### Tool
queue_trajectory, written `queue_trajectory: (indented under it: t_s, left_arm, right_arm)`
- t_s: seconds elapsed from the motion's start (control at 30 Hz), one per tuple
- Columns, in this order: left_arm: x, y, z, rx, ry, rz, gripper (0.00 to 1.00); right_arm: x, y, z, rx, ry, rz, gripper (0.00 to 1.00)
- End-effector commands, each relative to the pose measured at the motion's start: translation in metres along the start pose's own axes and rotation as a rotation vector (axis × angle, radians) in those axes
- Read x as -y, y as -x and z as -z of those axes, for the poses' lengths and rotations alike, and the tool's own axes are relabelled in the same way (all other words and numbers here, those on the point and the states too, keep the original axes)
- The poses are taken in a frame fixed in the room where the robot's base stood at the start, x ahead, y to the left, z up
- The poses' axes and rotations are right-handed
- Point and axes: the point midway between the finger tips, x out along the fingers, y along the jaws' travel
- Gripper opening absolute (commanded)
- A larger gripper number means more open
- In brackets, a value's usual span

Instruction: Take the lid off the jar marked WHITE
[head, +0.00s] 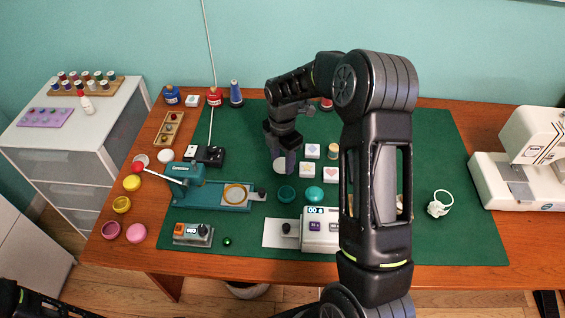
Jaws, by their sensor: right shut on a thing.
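My right gripper (281,155) is above the green mat, left of the small white tiles, and points down. It is shut on a small pale round thing (280,167), mostly hidden between the dark fingers. I cannot tell whether this is a lid or a whole jar, and no WHITE marking is readable. My left gripper is out of view.
A teal press (187,178) stands left of the gripper. Two teal round pieces, one dark (286,195) and one bright (314,195), sit in front. White tiles (312,151) lie close on the right. A white boxy device (318,236) is nearer me. My right arm hides part of the mat.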

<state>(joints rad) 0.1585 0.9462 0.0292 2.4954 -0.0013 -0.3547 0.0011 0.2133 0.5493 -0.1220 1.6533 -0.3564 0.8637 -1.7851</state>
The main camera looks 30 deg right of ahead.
Motion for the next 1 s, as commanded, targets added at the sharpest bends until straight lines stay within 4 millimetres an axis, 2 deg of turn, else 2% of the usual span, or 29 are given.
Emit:
queue_trajectory:
  t_s: [0.13, 0.53, 0.57, 0.8, 1.0]
  left_arm:
    - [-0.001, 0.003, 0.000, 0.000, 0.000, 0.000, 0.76]
    - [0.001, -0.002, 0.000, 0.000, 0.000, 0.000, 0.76]
    - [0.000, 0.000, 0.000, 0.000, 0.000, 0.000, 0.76]
    - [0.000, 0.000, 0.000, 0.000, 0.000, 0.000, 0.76]
    - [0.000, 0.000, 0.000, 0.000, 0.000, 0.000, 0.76]
  right_arm:
    - [0.001, -0.016, 0.000, -0.001, 0.000, 0.002, 0.00]
    - [0.000, -0.023, 0.000, 0.000, 0.000, 0.000, 0.00]
    - [0.000, -0.021, 0.000, 0.000, 0.000, -0.001, 0.48]
    - [0.000, -0.021, 0.000, 0.000, 0.000, 0.000, 0.68]
    - [0.000, -0.021, 0.000, 0.000, 0.000, 0.000, 0.68]
